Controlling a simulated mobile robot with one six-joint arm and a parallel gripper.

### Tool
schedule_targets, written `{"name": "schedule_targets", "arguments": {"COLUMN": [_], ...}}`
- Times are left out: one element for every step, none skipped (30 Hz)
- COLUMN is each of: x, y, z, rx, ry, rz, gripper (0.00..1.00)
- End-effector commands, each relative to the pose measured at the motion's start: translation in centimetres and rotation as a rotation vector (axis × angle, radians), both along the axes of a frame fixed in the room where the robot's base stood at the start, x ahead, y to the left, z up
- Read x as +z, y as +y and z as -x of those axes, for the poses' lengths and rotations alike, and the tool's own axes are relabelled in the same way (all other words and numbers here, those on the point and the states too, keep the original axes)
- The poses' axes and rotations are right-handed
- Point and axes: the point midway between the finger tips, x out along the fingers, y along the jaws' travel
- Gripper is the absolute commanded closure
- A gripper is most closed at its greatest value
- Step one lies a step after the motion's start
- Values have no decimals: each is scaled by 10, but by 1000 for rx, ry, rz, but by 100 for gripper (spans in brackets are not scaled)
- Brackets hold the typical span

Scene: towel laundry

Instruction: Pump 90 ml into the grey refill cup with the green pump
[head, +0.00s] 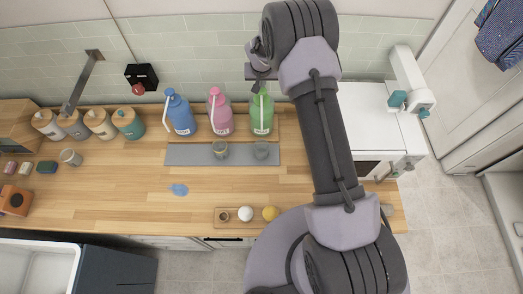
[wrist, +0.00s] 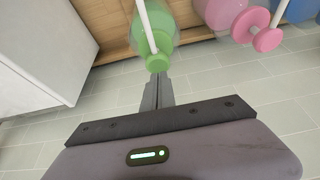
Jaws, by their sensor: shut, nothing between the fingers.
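The green pump bottle (head: 262,117) stands on the wooden counter, rightmost of three pump bottles, with a white spout and a label. A grey cup (head: 261,152) stands in front of it on a grey strip (head: 192,155). Whether the cup holds anything is too small to tell. My gripper (head: 261,86) is over the top of the green pump. In the wrist view my gripper (wrist: 158,77) is shut and empty, its fingertips at the green pump head (wrist: 157,62). I cannot tell whether they touch it. The cup is hidden in the wrist view.
The pink bottle (head: 220,115) and blue bottle (head: 180,115) stand left of the green one. A second cup (head: 220,150) with a yellowish mark stands before the pink one. A white machine (head: 377,130) is to the right. A blue spill (head: 179,189) lies on the counter.

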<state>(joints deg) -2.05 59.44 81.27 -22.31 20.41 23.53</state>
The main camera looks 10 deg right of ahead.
Motion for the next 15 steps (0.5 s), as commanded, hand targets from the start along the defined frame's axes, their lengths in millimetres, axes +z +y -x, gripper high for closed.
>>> {"name": "schedule_targets", "arguments": {"x": [-2, -3, -4, -5, -6, -8, -9, -9, -11, -11, -12, -13, -14, -15, -16], "y": [0, 0, 0, 0, 0, 0, 0, 0, 0, 0, 0, 0, 0, 0, 0], "z": [0, 0, 0, 0, 0, 0, 0, 0, 0, 0, 0, 0, 0, 0, 0], "rx": [0, 0, 0, 0, 0, 0, 0, 0, 0, 0, 0, 0, 0, 0, 0], "ry": [0, 0, 0, 0, 0, 0, 0, 0, 0, 0, 0, 0, 0, 0, 0], "rz": [0, 0, 0, 0, 0, 0, 0, 0, 0, 0, 0, 0, 0, 0, 0], "gripper": [100, 100, 100, 100, 100, 100, 100, 100, 100, 100, 100, 100, 100, 100, 100]}}
